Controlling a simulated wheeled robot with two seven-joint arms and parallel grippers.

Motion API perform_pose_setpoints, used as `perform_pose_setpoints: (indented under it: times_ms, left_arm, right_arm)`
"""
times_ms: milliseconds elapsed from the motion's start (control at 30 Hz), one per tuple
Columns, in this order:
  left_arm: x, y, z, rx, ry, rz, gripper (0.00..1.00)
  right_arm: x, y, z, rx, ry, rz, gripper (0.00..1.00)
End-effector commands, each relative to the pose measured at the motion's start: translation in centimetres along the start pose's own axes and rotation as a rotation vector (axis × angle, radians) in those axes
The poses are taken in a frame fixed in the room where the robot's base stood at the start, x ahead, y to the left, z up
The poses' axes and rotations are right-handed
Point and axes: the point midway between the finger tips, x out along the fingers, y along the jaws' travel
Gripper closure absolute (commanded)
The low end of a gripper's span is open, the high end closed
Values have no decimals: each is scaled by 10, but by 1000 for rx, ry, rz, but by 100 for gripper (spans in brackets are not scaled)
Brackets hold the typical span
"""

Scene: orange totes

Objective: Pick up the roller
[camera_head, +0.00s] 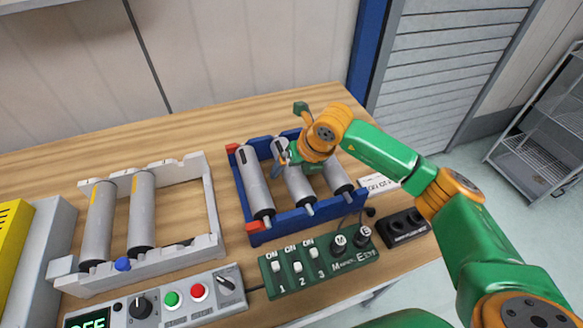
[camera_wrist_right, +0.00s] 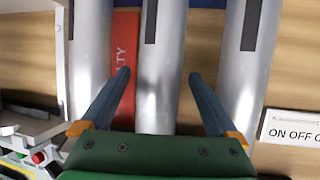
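Three grey metal rollers lie side by side in a blue rack (camera_head: 288,223): a left roller (camera_head: 254,183), a middle roller (camera_head: 299,190) and a right roller (camera_head: 338,180). My right gripper (camera_head: 286,160) is over the middle roller and hides part of it. In the right wrist view its two fingers (camera_wrist_right: 160,74) are apart, one on each side of the middle roller (camera_wrist_right: 162,95). I cannot tell whether either finger touches it. The left roller (camera_wrist_right: 90,50) and right roller (camera_wrist_right: 246,65) lie outside the fingers. My left gripper is not in view.
A white rack (camera_head: 212,205) holding two rollers stands left. A control box with switches (camera_head: 318,262), a panel with coloured buttons (camera_head: 180,300) and a black socket block (camera_head: 402,228) lie along the front. The wooden table (camera_head: 150,140) is clear behind.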

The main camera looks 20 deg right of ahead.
Motion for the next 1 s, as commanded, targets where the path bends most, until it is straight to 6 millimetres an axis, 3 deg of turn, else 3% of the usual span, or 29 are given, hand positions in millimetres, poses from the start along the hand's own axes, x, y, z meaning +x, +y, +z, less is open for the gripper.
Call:
perform_pose_setpoints:
  times_ms: [33,333,767,900,1000]
  left_arm:
    - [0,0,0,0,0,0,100]
    - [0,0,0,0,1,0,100]
    - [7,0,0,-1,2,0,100]
    - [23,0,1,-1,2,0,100]
    - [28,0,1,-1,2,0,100]
  right_arm:
    - [0,0,0,0,0,0,20]
    - [0,0,0,0,0,1,100]
    - [-6,2,4,-1,-5,2,100]
    - [-29,8,11,-3,-9,5,100]
    - [-57,19,2,-7,-10,4,100]
